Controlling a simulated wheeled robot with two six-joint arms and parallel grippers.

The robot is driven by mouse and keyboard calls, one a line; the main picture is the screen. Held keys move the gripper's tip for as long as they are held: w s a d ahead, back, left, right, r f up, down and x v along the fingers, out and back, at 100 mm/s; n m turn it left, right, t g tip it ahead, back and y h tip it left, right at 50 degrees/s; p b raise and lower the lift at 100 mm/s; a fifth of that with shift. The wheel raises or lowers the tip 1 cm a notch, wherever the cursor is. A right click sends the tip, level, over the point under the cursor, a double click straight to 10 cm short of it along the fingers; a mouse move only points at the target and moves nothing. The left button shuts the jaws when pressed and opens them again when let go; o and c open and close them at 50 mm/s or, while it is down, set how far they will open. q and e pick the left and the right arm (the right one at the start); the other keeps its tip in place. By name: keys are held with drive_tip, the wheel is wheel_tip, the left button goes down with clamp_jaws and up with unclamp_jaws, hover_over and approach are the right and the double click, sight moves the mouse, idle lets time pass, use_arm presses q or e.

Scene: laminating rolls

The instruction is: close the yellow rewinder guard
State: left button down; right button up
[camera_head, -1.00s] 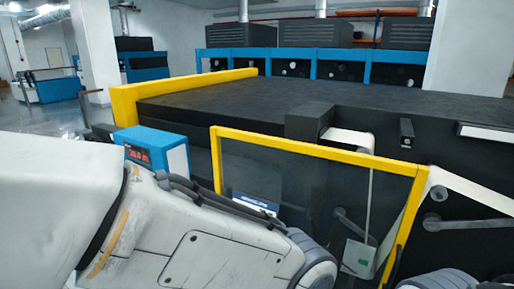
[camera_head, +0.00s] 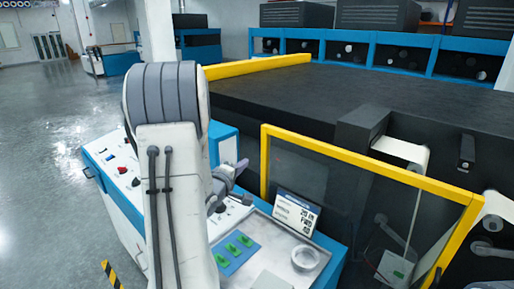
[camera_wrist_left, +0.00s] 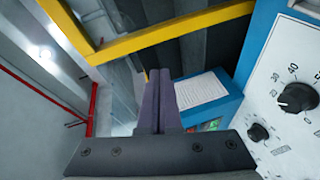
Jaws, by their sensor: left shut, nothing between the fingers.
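The yellow rewinder guard (camera_head: 365,161) is a yellow frame around a clear panel, standing upright right of centre in the head view. Rollers and a white web show through and beside it. My left arm rises in front of the blue console, and my left gripper (camera_head: 240,172) is just left of the guard's near-left post, apparently apart from it. In the left wrist view, the left gripper's dark fingers (camera_wrist_left: 158,100) are together and empty. A yellow bar (camera_wrist_left: 165,32) crosses beyond them; I cannot tell whether it is the guard. My right gripper is out of view.
A blue console (camera_head: 128,205) with knobs stands below the left arm. The big dark machine (camera_head: 340,95) fills the back. Open floor (camera_head: 40,150) lies left.

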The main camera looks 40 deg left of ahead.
use_arm(q)
drive_tip(key=w+r+n+t+p, duration=0.1)
drive_tip(key=w+r+n+p, duration=0.1)
drive_tip(key=w+p, duration=0.3)
drive_tip(key=w, duration=0.2)
drive_tip(key=shift+w+a+r+t, duration=0.15)
drive_tip(key=shift+w+a+t, duration=0.2)
drive_tip(key=shift+t, duration=0.05)
idle(0.5)
